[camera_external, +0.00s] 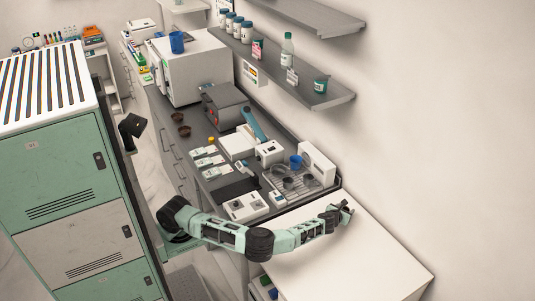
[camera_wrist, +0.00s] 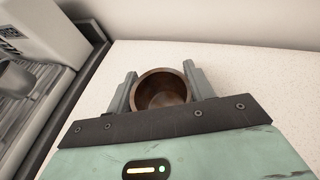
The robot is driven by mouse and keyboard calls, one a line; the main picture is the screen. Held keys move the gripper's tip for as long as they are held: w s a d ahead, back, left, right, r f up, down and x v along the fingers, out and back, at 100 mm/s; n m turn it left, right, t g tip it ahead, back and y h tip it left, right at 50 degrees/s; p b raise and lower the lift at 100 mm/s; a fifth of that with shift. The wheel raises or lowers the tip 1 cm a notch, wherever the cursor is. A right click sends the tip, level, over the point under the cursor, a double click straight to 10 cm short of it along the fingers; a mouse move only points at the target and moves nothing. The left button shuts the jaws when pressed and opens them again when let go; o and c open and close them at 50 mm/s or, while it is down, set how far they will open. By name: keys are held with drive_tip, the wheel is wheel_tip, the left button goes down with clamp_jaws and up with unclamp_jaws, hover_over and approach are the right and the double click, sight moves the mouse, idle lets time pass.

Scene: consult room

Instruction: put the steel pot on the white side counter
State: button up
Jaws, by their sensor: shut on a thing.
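A small round pot (camera_wrist: 162,88) with a brown, coppery rim and hollow inside sits between the two fingers of my gripper (camera_wrist: 160,84) in the wrist view. My gripper is shut on it, with a finger at each side. The pot looks upright, its opening facing the camera. In the external view my gripper (camera_external: 345,211) is over the far part of the white side counter (camera_external: 375,262), near the wall; the pot is mostly hidden there. I cannot tell whether its base touches the counter. The speckled white top (camera_wrist: 255,88) also shows around it in the wrist view.
The dark counter (camera_external: 222,181) adjoins on the left, with a wire tray (camera_external: 272,181) of cups, a blue cup (camera_external: 296,161) and a white box-shaped device (camera_external: 317,164) near the edge. The rest of the white counter is clear. A shelf (camera_external: 325,100) hangs above the dark counter.

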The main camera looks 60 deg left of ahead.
drive_tip(key=o, duration=1)
drive_tip(key=shift+f, duration=0.15)
drive_tip(key=shift+c, duration=0.2)
drive_tip(key=shift+r, duration=0.2)
drive_tip(key=b+v, duration=0.1)
drive_tip(key=v, duration=1.1)
